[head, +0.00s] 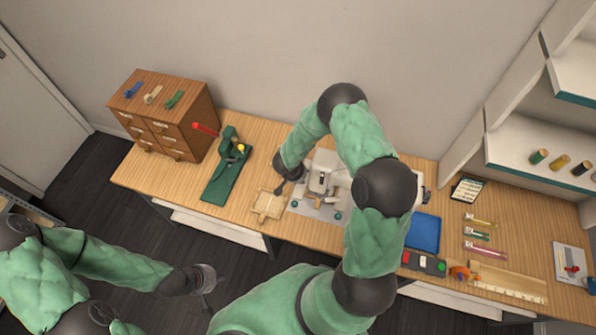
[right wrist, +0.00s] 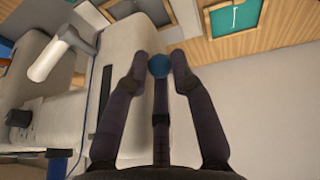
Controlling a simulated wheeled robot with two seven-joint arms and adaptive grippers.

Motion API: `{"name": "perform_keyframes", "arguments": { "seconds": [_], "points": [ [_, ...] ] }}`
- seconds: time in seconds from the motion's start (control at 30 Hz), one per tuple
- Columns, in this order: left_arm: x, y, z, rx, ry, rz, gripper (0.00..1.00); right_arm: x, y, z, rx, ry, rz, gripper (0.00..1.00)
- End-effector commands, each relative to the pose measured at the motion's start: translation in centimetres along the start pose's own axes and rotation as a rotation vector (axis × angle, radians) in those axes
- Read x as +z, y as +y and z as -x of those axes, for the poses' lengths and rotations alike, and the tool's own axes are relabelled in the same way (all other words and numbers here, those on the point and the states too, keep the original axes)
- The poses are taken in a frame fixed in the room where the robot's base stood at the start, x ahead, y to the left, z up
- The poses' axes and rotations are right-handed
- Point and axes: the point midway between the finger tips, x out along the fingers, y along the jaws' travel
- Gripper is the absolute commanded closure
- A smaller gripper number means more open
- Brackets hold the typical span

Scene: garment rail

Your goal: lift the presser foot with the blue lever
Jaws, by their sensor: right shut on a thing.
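The white sewing machine (head: 322,172) stands on the wooden workbench, partly behind my right arm. Its pale body (right wrist: 126,45) fills the left of the right wrist view. The blue round end of the lever (right wrist: 159,66) sits between the fingertips of my right gripper (right wrist: 159,62), which is shut on it. In the head view my right gripper (head: 283,187) is at the left end of the machine, and the lever cannot be made out there. The presser foot cannot be made out. My left gripper (head: 207,282) is low in front of the bench, away from everything; its finger opening is unclear.
A wooden tray (head: 269,205) and a green tool with a red handle (head: 226,170) lie left of the machine. A drawer cabinet (head: 165,115) stands farther left. A blue mat (head: 423,233) and a control box (head: 423,263) are on the right.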

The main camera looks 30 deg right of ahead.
Motion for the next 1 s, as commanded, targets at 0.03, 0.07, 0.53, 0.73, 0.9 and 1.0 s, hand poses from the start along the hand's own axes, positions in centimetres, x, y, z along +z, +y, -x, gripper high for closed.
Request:
{"name": "perform_keyframes", "arguments": {
  "seconds": [0.03,0.07,0.53,0.73,0.9,1.0],
  "points": [
    [0.04,0.18,0.51,0.000,0.000,0.000,1.00,-0.50,-0.20,0.39,-0.011,-0.001,0.000,1.00],
    [0.04,0.22,0.62,0.000,0.000,0.000,1.00,-0.47,-0.16,0.40,-0.012,-0.005,0.001,1.00],
    [0.07,0.37,1.04,0.000,-0.001,0.000,1.00,-0.29,0.07,0.33,-0.016,-0.023,0.003,1.00],
    [0.07,0.37,1.04,0.000,-0.001,0.000,1.00,-0.30,0.06,0.35,-0.017,-0.023,0.003,0.58],
    [0.06,0.37,1.05,0.000,0.000,0.000,1.00,-0.09,0.21,0.29,-0.013,-0.026,0.003,0.57],
    [0.05,0.37,1.05,0.000,0.000,0.000,1.00,0.00,0.28,0.26,-0.011,-0.028,0.003,0.57]
  ]
}}
